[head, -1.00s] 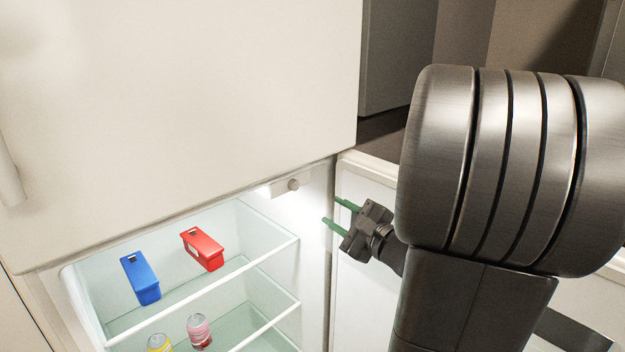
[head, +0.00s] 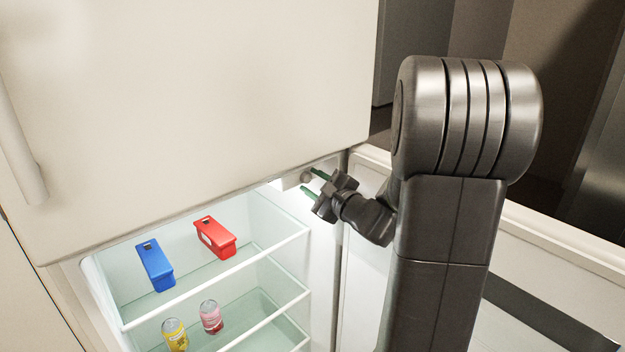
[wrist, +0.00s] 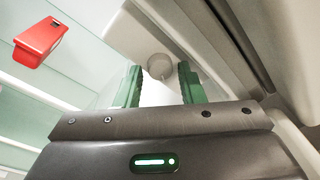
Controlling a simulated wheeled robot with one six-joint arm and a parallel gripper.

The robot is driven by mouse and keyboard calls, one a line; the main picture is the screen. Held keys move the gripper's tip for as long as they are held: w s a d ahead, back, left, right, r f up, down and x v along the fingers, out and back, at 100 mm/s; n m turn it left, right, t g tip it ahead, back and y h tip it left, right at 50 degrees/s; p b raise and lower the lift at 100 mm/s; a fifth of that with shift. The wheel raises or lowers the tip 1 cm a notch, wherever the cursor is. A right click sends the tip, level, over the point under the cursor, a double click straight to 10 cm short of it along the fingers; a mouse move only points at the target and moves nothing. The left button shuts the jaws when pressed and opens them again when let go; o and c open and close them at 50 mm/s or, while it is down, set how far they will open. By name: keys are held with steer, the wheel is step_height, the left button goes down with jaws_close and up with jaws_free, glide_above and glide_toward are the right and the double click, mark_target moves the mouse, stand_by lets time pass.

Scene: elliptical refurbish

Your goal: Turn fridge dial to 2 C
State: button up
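The fridge dial (head: 306,177) is a small round grey knob on a white housing under the top edge of the open fridge compartment. In the wrist view the dial (wrist: 159,66) sits ahead of my gripper, between the lines of its two fingers. My gripper (head: 311,183) has green fingers and is open, with nothing between them. In the head view its fingertips are close to the dial; I cannot tell whether they touch it. No markings on the dial are readable.
A blue box (head: 157,267) and a red box (head: 215,238) stand on the upper glass shelf. The closed upper door (head: 200,90) hangs above; the open fridge door (head: 365,190) is at the right.

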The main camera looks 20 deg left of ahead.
steer(key=shift+w+a, duration=0.15)
steer(key=shift+a, duration=0.2)
steer(key=c, duration=0.7)
steer(key=shift+m, duration=0.3)
steer(key=m+p, duration=0.2)
steer(key=m, duration=0.3)
steer(key=shift+r+g+p, duration=0.2)
steer(key=shift+g+p, duration=0.1)
steer(key=shift+p, duration=0.05)
steer(key=m+p, duration=0.2)
steer(key=m, duration=0.2)
steer(key=shift+g+h, duration=0.3)
steer(key=shift+g, duration=0.1)
steer(key=shift+w+m+p, duration=0.1)
steer(key=shift+m+p, duration=0.75)
steer(key=shift+m, duration=0.05)
steer(key=shift+f, duration=0.1)
